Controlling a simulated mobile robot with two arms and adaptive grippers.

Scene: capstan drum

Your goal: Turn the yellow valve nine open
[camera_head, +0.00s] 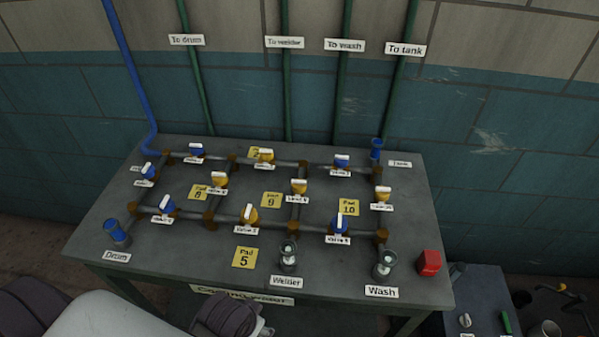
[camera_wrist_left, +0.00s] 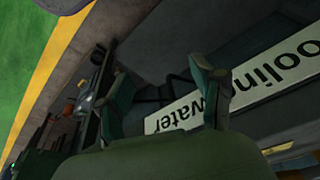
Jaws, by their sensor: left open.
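A yellow valve (camera_head: 299,187) stands in the middle of the pipe grid on the table, right of a yellow tag reading Pad 9 (camera_head: 270,200). The small label under it is too blurred to read for certain. Its white-topped handle is visible, but I cannot tell whether it is open. My left gripper (camera_wrist_left: 165,92) is open and empty in the left wrist view, with a white cooling water sign (camera_wrist_left: 190,108) beyond its fingers. In the head view, my left arm is at the bottom edge, in front of the table. My right gripper is not in view.
Several other yellow and blue valves share the grey pipes on the table (camera_head: 90,240). A red block (camera_head: 428,262) sits at its right front corner. Green pipes and a blue pipe (camera_head: 127,70) rise behind it. A lower bench (camera_head: 480,285) stands at the right.

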